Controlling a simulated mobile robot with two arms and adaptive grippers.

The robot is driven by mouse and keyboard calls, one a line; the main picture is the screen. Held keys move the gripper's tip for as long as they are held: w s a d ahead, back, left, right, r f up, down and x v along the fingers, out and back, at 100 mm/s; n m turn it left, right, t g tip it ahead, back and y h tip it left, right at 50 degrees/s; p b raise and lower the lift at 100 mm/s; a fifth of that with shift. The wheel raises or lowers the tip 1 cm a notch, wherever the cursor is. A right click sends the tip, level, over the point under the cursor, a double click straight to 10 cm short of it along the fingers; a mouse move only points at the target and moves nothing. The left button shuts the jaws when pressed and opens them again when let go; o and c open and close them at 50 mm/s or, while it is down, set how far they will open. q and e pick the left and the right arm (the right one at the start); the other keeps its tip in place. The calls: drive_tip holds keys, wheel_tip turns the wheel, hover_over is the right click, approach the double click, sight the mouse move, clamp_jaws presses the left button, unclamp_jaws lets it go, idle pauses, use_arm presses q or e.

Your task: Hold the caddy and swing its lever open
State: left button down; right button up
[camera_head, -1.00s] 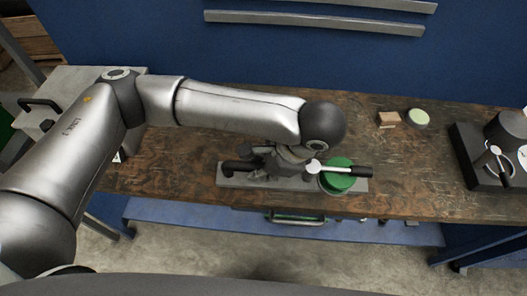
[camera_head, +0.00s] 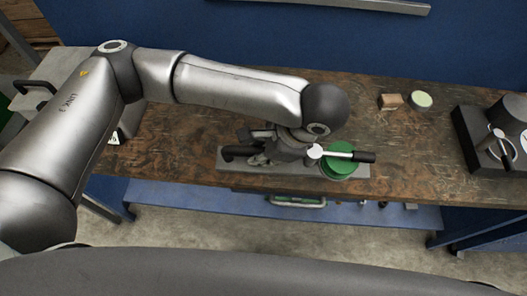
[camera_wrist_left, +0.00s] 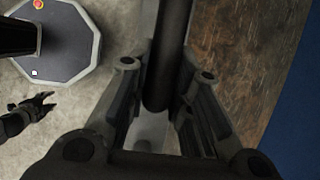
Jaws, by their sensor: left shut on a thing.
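The caddy has a grey base plate (camera_head: 208,167) lying along the front of the workbench. A green round part (camera_head: 342,165) sits at its right end. A silver lever with a black grip (camera_head: 352,156) reaches to the right over the green part. My left gripper (camera_head: 262,150) is over the left half of the caddy, by a black handle (camera_head: 238,153). In the left wrist view its fingers (camera_wrist_left: 158,95) are on both sides of a black bar (camera_wrist_left: 172,50), shut on it. A dark, small gripper (camera_wrist_left: 38,108), apparently my right one, shows there over the floor.
On the wooden bench top (camera_head: 410,140) lie a small wood block (camera_head: 390,101) and a pale green disc (camera_head: 421,99). A dark apparatus (camera_head: 490,140) stands at the right. A blue panel (camera_head: 230,35) bounds the back.

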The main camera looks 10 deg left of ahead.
use_arm(q)
drive_tip(key=shift+w+a+f+b, duration=0.2)
drive_tip(key=shift+w+f+b, duration=0.85)
drive_tip(key=shift+w+f, duration=0.85)
drive_tip(key=shift+w+a+f+b, duration=0.15)
drive_tip(key=shift+w+f+b, duration=0.9)
drive_tip(key=shift+w+f, duration=0.8)
drive_tip(key=shift+w+a+f+b, duration=0.2)
drive_tip(key=shift+w+f+b, duration=0.85)
drive_tip(key=shift+w+f, duration=0.85)
drive_tip(key=shift+w+r, duration=0.2)
drive_tip(key=shift+r, duration=0.05)
drive_tip(key=shift+f, duration=0.25)
drive_tip(key=shift+s+a+f, duration=0.1)
drive_tip(key=shift+s+f, duration=0.05)
drive_tip(key=shift+f, duration=0.1)
drive_tip(key=shift+s+f, duration=0.15)
drive_tip(key=shift+f, duration=0.05)
drive_tip(key=c, duration=1.7)
unclamp_jaws()
drive_tip(key=o, duration=0.5)
drive_tip(key=shift+w, duration=0.2)
drive_tip(key=shift+c, duration=0.2)
